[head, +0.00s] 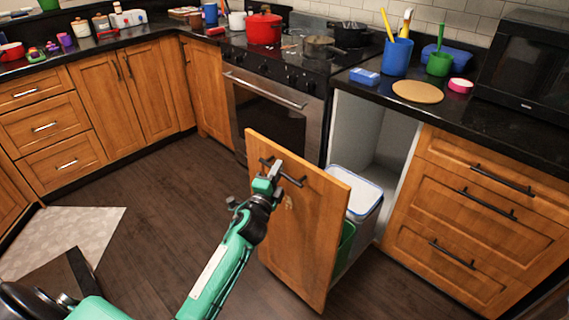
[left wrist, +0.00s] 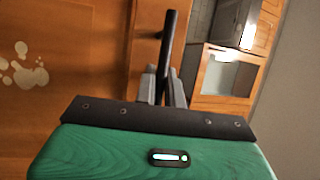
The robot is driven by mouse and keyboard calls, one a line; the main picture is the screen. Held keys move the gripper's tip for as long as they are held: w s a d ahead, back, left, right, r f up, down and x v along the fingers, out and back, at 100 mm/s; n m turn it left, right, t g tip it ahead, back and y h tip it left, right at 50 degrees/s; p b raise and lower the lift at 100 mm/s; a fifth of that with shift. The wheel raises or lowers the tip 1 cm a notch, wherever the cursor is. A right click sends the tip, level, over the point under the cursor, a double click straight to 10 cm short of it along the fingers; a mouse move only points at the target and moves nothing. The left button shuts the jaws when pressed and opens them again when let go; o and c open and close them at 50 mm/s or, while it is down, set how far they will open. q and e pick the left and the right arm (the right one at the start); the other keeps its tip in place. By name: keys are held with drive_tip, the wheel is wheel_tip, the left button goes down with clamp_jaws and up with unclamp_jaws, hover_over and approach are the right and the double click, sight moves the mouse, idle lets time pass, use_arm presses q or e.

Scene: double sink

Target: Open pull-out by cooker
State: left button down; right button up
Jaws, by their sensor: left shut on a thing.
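The pull-out by the cooker has a wooden front panel (head: 310,225) with a dark bar handle (head: 291,180). The panel stands well out from the cabinet opening (head: 375,135). Behind it, a white-lined bin (head: 357,190) and part of a green bin (head: 345,242) show. My left gripper (head: 273,172) is shut on the handle. In the left wrist view the dark handle (left wrist: 170,45) runs between the two grey fingers (left wrist: 162,85). The panel hides the lower parts of the bins. My right gripper is not in view.
The cooker (head: 275,105) with its oven door closed stands left of the pull-out. Closed drawers (head: 480,210) stand to its right. A pale mat (head: 62,238) lies on the floor at the left. The dark floor between is clear.

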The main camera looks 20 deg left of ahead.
use_arm(q)
drive_tip(key=shift+s+a, duration=0.1)
drive_tip(key=shift+s, duration=0.3)
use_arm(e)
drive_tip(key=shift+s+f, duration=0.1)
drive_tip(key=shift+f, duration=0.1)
use_arm(q)
drive_tip(key=c, duration=1.5)
unclamp_jaws()
